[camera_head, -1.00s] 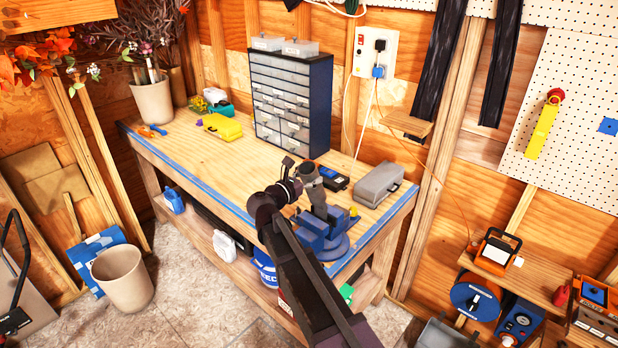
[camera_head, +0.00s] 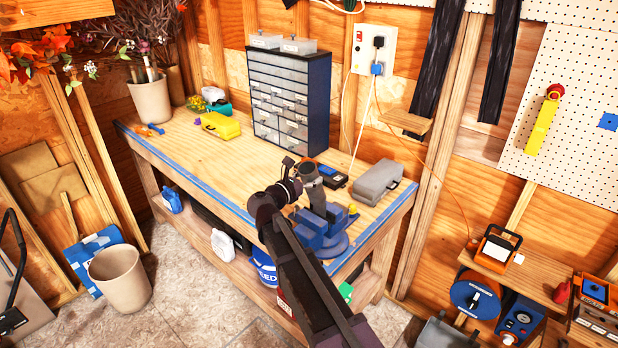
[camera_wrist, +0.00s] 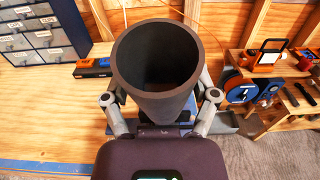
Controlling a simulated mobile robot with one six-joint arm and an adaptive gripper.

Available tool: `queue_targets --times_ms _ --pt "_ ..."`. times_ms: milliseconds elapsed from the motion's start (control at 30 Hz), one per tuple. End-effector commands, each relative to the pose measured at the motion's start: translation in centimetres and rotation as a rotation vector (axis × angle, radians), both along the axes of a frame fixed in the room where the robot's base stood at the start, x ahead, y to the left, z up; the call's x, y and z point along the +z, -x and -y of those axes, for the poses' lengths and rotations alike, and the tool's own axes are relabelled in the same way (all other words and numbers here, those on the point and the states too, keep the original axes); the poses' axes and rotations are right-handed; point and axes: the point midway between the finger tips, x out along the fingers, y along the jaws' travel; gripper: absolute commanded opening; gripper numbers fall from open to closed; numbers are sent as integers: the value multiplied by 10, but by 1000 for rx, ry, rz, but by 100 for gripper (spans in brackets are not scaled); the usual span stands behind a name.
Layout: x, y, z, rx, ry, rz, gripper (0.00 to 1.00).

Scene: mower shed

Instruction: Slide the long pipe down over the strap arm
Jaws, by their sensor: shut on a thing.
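A long dark grey pipe (camera_head: 315,193) stands roughly upright above the blue vise (camera_head: 312,229) at the bench's front right corner. My gripper (camera_head: 304,181) is shut on the pipe near its upper end. In the wrist view the pipe's open, hollow end (camera_wrist: 155,105) faces the camera, with a gripper finger on each side. The strap arm cannot be made out; the pipe, my gripper and the vise hide that area. I cannot tell whether the pipe's lower end is around it.
Behind the vise lie a grey case (camera_head: 377,182) and a dark device with a blue-and-orange top (camera_head: 328,174). A drawer cabinet (camera_head: 290,100) stands farther back. The bench's left half (camera_head: 190,150) is mostly clear. A shelf with tools (camera_head: 530,280) is at right.

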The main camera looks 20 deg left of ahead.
Motion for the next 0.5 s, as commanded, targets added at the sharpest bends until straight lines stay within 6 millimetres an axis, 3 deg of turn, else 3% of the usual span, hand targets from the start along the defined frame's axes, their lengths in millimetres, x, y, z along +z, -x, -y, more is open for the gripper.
queue_targets --times_ms 500 --pt "-9 -3 1 0 0 1 17"
